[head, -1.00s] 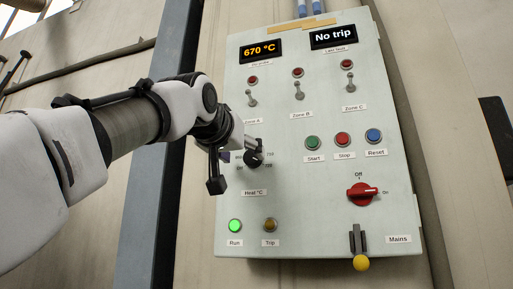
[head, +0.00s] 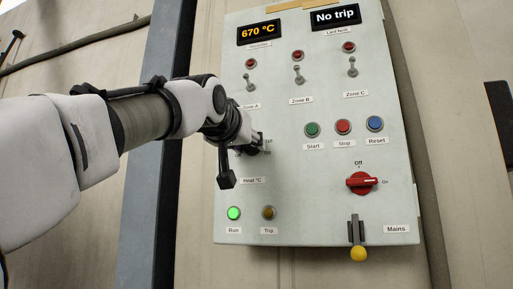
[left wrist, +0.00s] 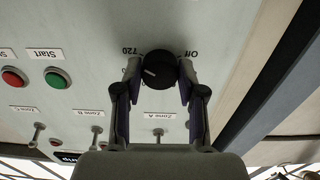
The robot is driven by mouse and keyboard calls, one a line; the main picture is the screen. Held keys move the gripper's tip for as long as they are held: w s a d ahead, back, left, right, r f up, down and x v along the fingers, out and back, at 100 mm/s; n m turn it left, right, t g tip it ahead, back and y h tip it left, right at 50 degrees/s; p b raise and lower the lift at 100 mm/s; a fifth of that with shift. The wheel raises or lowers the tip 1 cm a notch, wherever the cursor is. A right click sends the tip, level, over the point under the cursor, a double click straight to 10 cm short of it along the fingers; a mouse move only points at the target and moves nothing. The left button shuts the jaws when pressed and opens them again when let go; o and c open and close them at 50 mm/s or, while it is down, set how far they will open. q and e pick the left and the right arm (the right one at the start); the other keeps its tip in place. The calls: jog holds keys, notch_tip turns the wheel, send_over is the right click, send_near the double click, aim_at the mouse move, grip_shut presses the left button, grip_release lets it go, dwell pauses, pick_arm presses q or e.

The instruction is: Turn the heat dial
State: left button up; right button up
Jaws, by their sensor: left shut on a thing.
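The black heat dial (left wrist: 160,70) sits on the pale control panel (head: 310,230), above the "Heat °C" label (head: 253,181). In the left wrist view the panel is upside down, and the dial's white mark points left. Upside-down "720" and "Off" show beside it. My left gripper (left wrist: 158,80) is shut on the dial, one finger on each side. In the head view my left gripper (head: 247,143) hides most of the dial. The display (head: 259,32) reads 670 °C. My right gripper is not in view.
Zone toggle switches (head: 298,75) are above the dial. Start (head: 312,129), Stop (head: 343,127) and Reset (head: 375,124) buttons are to its right. A red switch (head: 360,183) and a yellow-knobbed lever (head: 358,252) are lower right. The Run lamp (head: 234,213) glows green.

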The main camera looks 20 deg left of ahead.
pick_arm(q)
jog(key=shift+n, duration=0.3)
jog(key=n, duration=2.7)
jog(key=shift+d+r+n, duration=0.1)
jog(key=shift+r+n, duration=0.1)
jog(key=shift+n, duration=0.1)
jog(key=o, duration=1.1)
jog(key=shift+o, duration=0.2)
